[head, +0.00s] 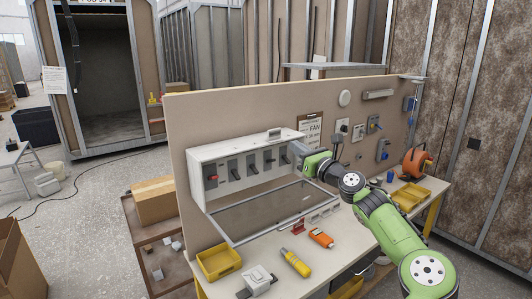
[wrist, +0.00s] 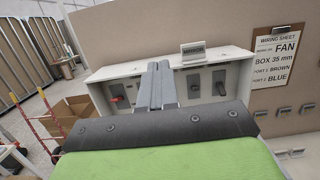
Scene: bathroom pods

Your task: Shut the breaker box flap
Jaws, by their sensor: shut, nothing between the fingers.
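The breaker box (head: 196,180) is a white box on the beige panel, with a row of dark switches inside, one with a red part. Its flap (head: 230,240), a grey-framed clear pane, is open, lying out and down from the box's lower edge over the bench. My gripper (head: 297,150) is at the right end of the box, above the flap and apart from it. In the wrist view my shut, empty fingers (wrist: 159,70) point at the box (wrist: 110,72) and cover some of its switches. The flap is not seen in the wrist view.
On the bench are a yellow tray (head: 219,262), a yellow-handled tool (head: 295,263), an orange item (head: 321,238) and a white block (head: 257,280). A clipboard (head: 308,126) hangs right of the box. A small label block (wrist: 193,50) stands on its top.

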